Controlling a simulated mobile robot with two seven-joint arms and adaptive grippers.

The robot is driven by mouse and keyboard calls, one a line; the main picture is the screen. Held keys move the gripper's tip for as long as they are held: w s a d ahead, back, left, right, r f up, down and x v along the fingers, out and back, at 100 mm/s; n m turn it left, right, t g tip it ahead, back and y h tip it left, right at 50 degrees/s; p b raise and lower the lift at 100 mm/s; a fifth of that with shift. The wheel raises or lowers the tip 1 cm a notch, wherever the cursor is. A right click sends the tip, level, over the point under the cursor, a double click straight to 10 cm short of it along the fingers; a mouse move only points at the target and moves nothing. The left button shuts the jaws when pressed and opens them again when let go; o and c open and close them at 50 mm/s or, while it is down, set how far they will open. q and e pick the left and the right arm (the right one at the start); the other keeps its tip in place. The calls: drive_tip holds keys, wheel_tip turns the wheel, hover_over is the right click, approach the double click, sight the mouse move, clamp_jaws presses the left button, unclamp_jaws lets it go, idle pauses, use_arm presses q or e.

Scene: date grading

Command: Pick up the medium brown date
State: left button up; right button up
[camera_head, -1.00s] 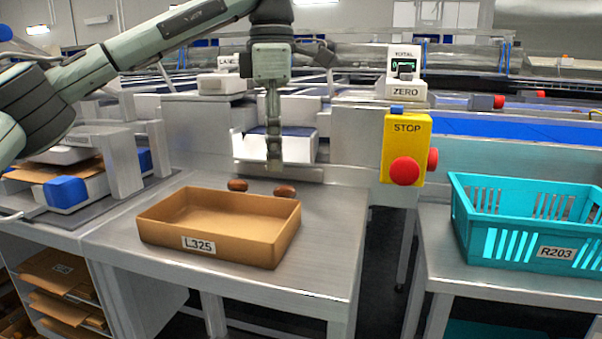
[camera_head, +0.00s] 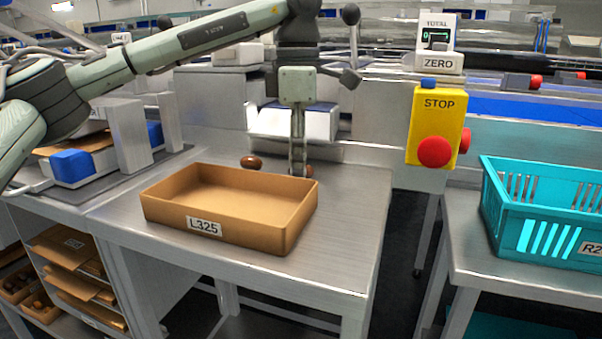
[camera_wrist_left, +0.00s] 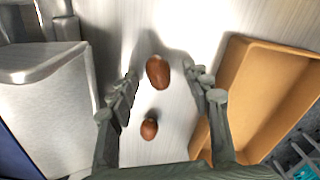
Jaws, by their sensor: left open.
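Two brown dates lie on the metal table behind the tan box. The left one (camera_head: 251,162) is in plain sight in the head view; the right one (camera_head: 308,171) is partly hidden by my left gripper (camera_head: 298,170). In the left wrist view, a larger reddish-brown date (camera_wrist_left: 158,72) lies between the lines of the open fingertips, and a smaller date (camera_wrist_left: 149,129) lies below it. My left gripper (camera_wrist_left: 161,84) is open and empty, pointing down over the table. Its exact height above the dates is hard to tell. My right gripper is not in view.
The tan box (camera_head: 165,208) labelled L325 stands just in front of the dates and close beside one finger. A metal housing (camera_wrist_left: 45,95) is on the other side. A yellow stop box (camera_head: 437,125) and teal crate (camera_head: 545,215) are to the right.

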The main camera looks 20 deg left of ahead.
use_arm(q)
drive_tip(key=shift+c, duration=0.2)
drive_tip(key=c, duration=0.8)
drive_tip(key=shift+r, duration=0.1)
